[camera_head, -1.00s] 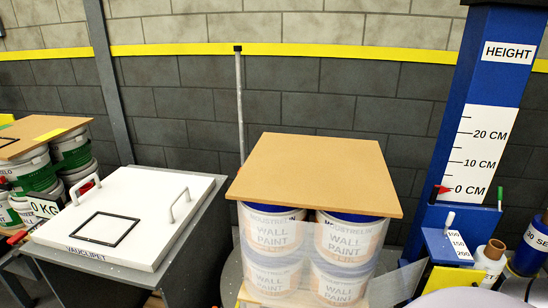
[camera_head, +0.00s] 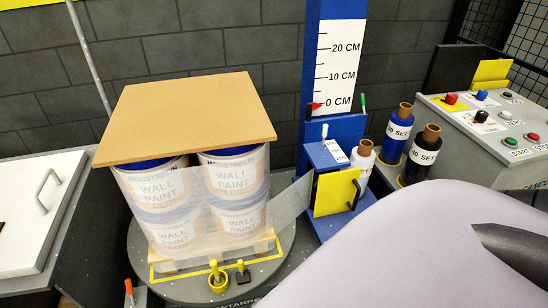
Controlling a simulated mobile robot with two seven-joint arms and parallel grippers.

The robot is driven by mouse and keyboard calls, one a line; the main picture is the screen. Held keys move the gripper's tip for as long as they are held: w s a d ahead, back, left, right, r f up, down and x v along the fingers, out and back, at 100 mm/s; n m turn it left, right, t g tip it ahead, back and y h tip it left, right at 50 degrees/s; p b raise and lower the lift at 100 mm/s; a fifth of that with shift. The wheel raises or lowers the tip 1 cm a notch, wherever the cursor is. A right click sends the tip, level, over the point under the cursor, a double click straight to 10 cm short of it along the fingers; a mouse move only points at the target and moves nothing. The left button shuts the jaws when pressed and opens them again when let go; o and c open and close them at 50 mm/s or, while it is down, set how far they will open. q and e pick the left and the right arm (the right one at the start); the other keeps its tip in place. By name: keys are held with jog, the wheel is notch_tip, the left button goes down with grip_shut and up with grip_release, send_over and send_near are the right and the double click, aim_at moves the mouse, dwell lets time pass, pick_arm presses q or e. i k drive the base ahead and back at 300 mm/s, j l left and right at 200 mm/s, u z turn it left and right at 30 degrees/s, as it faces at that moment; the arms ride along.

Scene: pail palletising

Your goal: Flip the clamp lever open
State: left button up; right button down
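A wrapped stack of wall paint pails (camera_head: 160,190) stands on a small pallet on the round grey turntable (camera_head: 135,250), under a brown board (camera_head: 190,112). At the turntable's front edge are a yellow knob-like fitting (camera_head: 217,278) and a small black-and-yellow fitting (camera_head: 242,273). A yellow plate (camera_head: 335,192) with a black handle (camera_head: 355,194) is on the blue carriage at the mast, where clear film (camera_head: 290,204) runs to the pails. I cannot tell which of these is the clamp lever. No gripper fingers are recognisable in view.
A large pale part of my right arm fills the lower right. Film rolls (camera_head: 398,136) and a control box (camera_head: 490,140) stand behind it. The blue height mast (camera_head: 317,70) rises behind the carriage. A white lid (camera_head: 30,215) is at left, and an orange-tipped handle (camera_head: 129,290) at lower left.

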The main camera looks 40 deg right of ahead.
aim_at(241, 264)
jog(key=z, duration=1)
jog(key=i+l+u, duration=0.1)
jog(key=u, duration=0.15)
jog(key=i+l+u, duration=0.15)
jog(key=i+u, duration=0.15)
